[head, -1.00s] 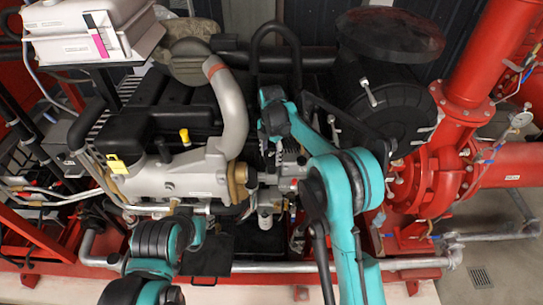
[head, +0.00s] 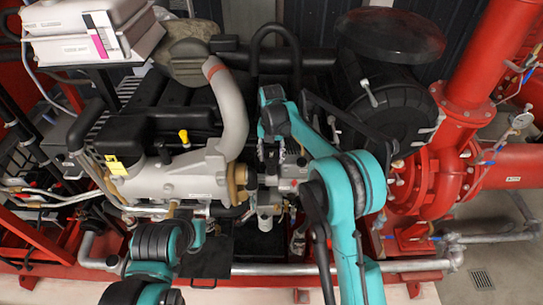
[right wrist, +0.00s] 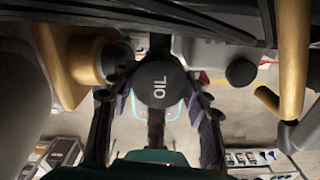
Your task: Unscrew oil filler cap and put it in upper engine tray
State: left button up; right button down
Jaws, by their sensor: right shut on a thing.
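The oil filler cap (right wrist: 158,84) is a round black cap marked OIL, seen face-on in the right wrist view. My right gripper (right wrist: 156,98) is shut on it, one finger on each side. Whether the cap is still seated on its neck or free cannot be told. In the head view my right gripper (head: 271,155) points down at the front of the engine, right of the brass-coloured fitting, and the cap cannot be made out there. My left arm (head: 155,250) comes in low in front of the engine, but its gripper does not show. I cannot identify the upper engine tray with certainty.
The engine has a black top cover (head: 150,125), a yellow-handled dipstick (head: 184,137) and a thick grey pipe (head: 230,110). White boxes (head: 88,30) stand at the upper left. A red pump (head: 430,185) stands right. A grey rail (head: 270,269) crosses the front.

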aim_at(271, 159)
jog(key=shift+r+p, duration=1.25)
jog(key=shift+r, duration=1.05)
jog(key=shift+s+r, duration=0.25)
jog(key=shift+s, duration=0.75)
jog(key=s, duration=0.1)
jog(key=s+r, duration=0.1)
jog(key=s, duration=0.3)
jog(key=shift+r, duration=0.25)
